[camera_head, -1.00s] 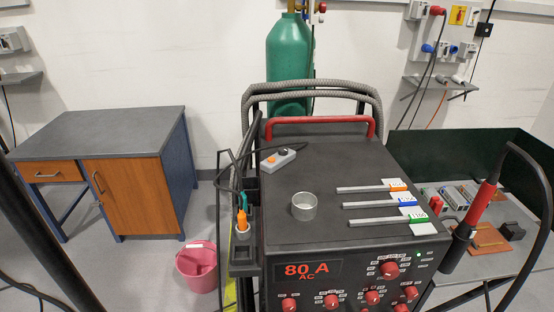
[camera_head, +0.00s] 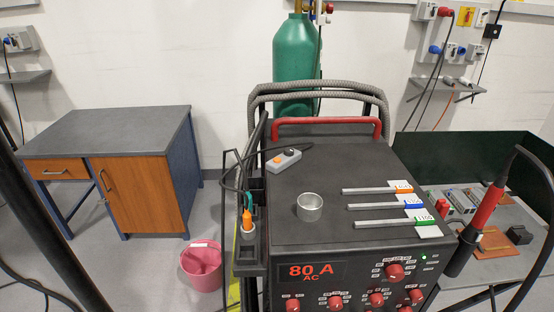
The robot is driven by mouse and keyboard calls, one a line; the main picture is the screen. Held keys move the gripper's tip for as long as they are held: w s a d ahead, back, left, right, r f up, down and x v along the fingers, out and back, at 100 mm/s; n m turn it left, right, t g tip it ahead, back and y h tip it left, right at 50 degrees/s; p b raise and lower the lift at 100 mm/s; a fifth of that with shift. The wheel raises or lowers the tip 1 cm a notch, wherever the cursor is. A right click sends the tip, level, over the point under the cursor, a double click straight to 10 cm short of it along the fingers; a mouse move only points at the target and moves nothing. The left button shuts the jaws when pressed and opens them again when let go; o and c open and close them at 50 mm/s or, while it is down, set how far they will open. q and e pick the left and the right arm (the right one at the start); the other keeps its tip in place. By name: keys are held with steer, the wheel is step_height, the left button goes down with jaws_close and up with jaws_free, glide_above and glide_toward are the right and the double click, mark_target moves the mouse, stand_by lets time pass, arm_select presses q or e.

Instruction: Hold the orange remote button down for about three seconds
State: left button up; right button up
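The grey remote (camera_head: 284,160) lies on the black top of the welding machine, near its back left corner. Its orange button (camera_head: 277,160) faces up on the left part of its body, with a dark knob beside it. A dark cable runs from the remote to the left. Nothing touches the remote or its button. Neither of my grippers shows in the head view.
A metal cup (camera_head: 310,207) and several rods with coloured labels (camera_head: 402,187) lie on the welding machine (camera_head: 340,165). A red handle (camera_head: 326,122) spans its back edge. A torch (camera_head: 488,207) stands at the right. A pink bucket (camera_head: 201,270) is on the floor.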

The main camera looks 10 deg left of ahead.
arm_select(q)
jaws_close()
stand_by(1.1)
